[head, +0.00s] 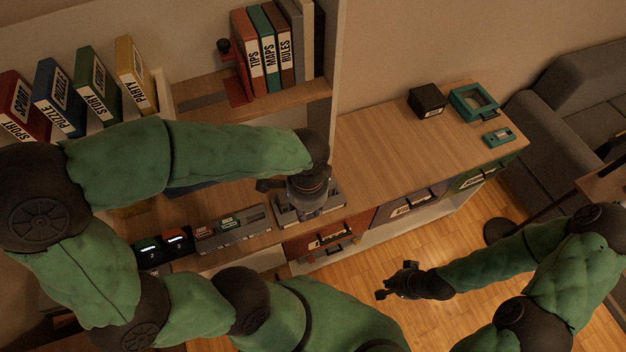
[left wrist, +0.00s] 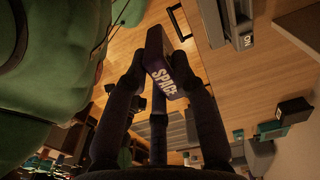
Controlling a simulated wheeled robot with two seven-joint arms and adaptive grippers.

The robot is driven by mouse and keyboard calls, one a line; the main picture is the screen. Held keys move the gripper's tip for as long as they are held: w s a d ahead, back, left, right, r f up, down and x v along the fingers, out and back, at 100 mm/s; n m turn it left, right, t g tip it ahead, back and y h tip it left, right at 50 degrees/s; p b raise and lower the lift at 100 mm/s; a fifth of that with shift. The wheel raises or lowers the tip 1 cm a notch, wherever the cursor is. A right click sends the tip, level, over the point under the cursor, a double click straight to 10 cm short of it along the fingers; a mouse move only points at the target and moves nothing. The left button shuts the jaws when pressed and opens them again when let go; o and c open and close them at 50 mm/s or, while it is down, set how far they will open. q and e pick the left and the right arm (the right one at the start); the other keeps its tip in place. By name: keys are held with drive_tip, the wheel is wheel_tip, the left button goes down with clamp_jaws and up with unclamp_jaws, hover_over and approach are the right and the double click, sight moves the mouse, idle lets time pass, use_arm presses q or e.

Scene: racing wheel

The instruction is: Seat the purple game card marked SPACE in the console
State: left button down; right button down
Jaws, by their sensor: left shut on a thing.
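The purple card marked SPACE (left wrist: 160,62) is between the fingers of my left gripper (left wrist: 163,78) in the left wrist view, its lettering facing the camera. The left gripper is shut on it. In the head view my left gripper (head: 300,192) is over the lower shelf, and the card cannot be made out there. A grey unit (head: 335,203), which may be the console, is directly below and partly hidden by the gripper. My right gripper (head: 392,284) is over the wooden floor, apart from the shelves; its finger opening is unclear.
Books (head: 268,50) stand above. A black box (head: 427,100) and teal items (head: 474,101) lie on the cabinet top (head: 390,135), which is otherwise clear.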

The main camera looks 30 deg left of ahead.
use_arm(q)
drive_tip(key=w+a+f+b, duration=0.1)
drive_tip(key=w+a+f, duration=0.1)
drive_tip(key=w+f, duration=0.1)
drive_tip(key=w+a+f+b, duration=0.1)
drive_tip(key=w+a+f, duration=0.1)
drive_tip(key=w+f, duration=0.1)
drive_tip(key=w+a+f+b, duration=0.1)
drive_tip(key=w+a+f, duration=0.1)
drive_tip(key=w, duration=0.3)
drive_tip(key=shift+w+a+f, duration=0.1)
drive_tip(key=shift+a+f, duration=0.1)
drive_tip(key=shift+f, duration=0.3)
drive_tip(key=shift+w+a+f+b, duration=0.1)
drive_tip(key=shift+w+f+b, duration=0.15)
drive_tip(key=shift+f, duration=0.75)
drive_tip(key=shift+w+a+f+b, duration=0.1)
drive_tip(key=shift+f+b, duration=0.1)
drive_tip(key=shift+f, duration=0.75)
drive_tip(key=shift+f, duration=0.15)
drive_tip(key=c, duration=1)
unclamp_jaws()
